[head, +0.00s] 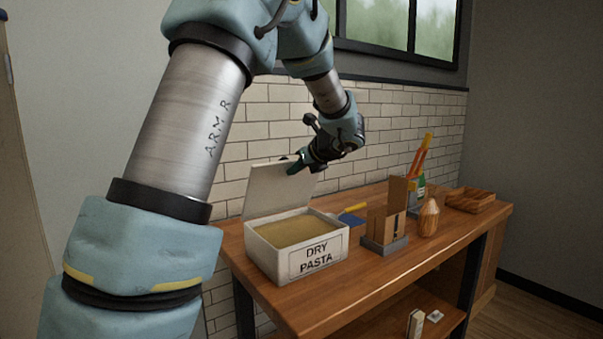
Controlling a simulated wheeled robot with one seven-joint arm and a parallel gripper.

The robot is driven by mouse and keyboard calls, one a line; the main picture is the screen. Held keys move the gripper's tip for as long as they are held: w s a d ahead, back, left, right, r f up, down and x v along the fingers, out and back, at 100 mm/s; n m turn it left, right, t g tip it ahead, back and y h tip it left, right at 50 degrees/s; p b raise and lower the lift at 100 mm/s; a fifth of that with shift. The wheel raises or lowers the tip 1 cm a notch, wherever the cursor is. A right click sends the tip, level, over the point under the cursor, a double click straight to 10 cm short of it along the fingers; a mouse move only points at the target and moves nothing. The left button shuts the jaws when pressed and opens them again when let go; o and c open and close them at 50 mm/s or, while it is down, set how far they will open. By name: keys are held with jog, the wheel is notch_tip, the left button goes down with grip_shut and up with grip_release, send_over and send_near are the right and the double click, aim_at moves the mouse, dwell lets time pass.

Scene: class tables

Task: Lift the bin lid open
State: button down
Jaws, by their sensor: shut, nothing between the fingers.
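The white bin (268,262), labelled "DRY PASTA", stands at the near left end of the wooden table. Its lid (272,190) is raised, standing nearly upright at the back of the bin, so the yellowish contents (298,230) show. My gripper (292,167) is at the upper right edge of the lid, with its fingers shut and nothing between them. I cannot tell whether the fingertips touch the lid.
On the wooden table (370,280), right of the bin, are a cardboard box in a grey tray (385,247), a wooden vase-like object (429,218), a green bottle (419,188) and a wooden tray (470,200). A blue-and-yellow tool (350,217) lies behind. A tiled wall (400,140) closes the back.

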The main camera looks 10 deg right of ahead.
aim_at(291, 160)
jog(key=shift+w+a+r+p, duration=0.3)
jog(key=shift+w+r, duration=0.15)
jog(key=shift+w, duration=0.2)
jog(key=shift+w+a+r+p, duration=0.3)
jog(key=shift+w+r, duration=0.15)
jog(key=shift+w, duration=0.15)
jog(key=shift+w+a+r, duration=0.15)
jog(key=shift+w+a, duration=0.15)
jog(key=shift+w, duration=0.35)
